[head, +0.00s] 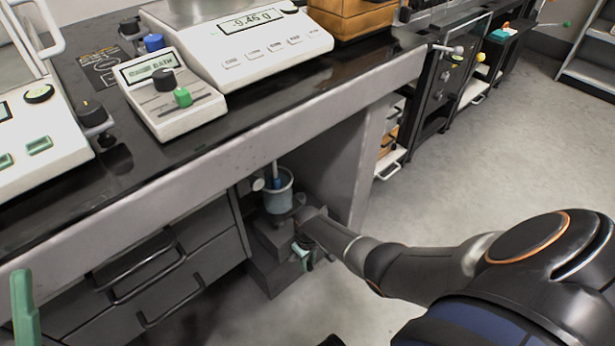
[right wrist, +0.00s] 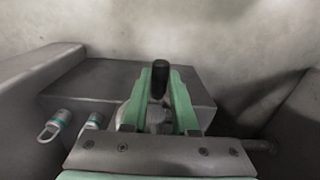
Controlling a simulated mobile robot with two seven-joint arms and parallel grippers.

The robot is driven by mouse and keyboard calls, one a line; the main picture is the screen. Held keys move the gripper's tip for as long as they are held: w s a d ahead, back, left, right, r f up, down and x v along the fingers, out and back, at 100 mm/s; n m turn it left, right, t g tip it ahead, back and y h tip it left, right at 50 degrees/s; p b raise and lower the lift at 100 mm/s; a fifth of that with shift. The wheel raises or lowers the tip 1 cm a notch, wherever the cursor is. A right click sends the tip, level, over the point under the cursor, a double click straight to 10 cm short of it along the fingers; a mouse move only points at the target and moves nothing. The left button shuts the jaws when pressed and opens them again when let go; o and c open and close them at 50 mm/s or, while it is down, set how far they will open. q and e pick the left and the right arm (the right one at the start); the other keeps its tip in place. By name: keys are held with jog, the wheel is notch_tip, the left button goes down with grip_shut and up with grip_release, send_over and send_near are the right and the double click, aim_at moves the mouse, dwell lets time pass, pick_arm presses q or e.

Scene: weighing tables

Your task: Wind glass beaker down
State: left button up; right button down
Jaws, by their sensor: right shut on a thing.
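The glass beaker (head: 279,196) stands upright under the table edge, on a grey stand (head: 268,283). A thin rod with a blue part reaches down into it. My right gripper (head: 303,252) is at the right side of the stand, below the beaker. In the right wrist view, its green fingers (right wrist: 160,100) are shut on a black handle (right wrist: 160,78), whose top stands up between them. The grey stand (right wrist: 100,82) is behind and left of the fingers there. A green finger of my left gripper (head: 24,308) shows at the lower left; its opening cannot be judged.
A balance (head: 270,62) reading about -9.46 g and a small control box (head: 190,115) with knobs stand on the dark tabletop (head: 350,55). Drawers (head: 165,275) are left of the stand, and a grey table leg (head: 350,165) is right of it. Open floor (head: 480,170) lies to the right.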

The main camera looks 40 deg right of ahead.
jog(key=shift+h, duration=1.5)
jog(key=shift+d+f+h, duration=0.15)
jog(key=shift+d+h, duration=0.05)
jog(key=shift+h, duration=0.7)
jog(key=shift+d+h+b, duration=0.15)
jog(key=shift+h+b, duration=0.3)
jog(key=shift+h, duration=0.25)
jog(key=c, duration=0.7)
grip_release()
